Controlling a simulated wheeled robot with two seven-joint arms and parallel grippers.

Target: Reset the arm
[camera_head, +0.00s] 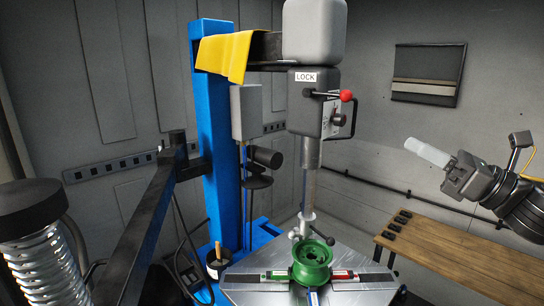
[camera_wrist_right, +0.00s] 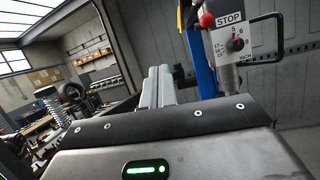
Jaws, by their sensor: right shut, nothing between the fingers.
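My right gripper (camera_head: 428,152) is raised at the right of the head view, its pale fingers together and empty, pointing left. It is apart from the tyre machine. In the right wrist view its two grey fingers (camera_wrist_right: 158,87) lie side by side, with nothing between them. My left gripper does not show.
The tyre machine has a blue column (camera_head: 216,130), a grey head marked LOCK (camera_head: 316,100) with a red knob (camera_head: 346,96), and a green wheel rim (camera_head: 312,262) on its turntable (camera_head: 245,285). A yellow cloth (camera_head: 226,55) hangs above. A wooden bench (camera_head: 450,250) stands at the right.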

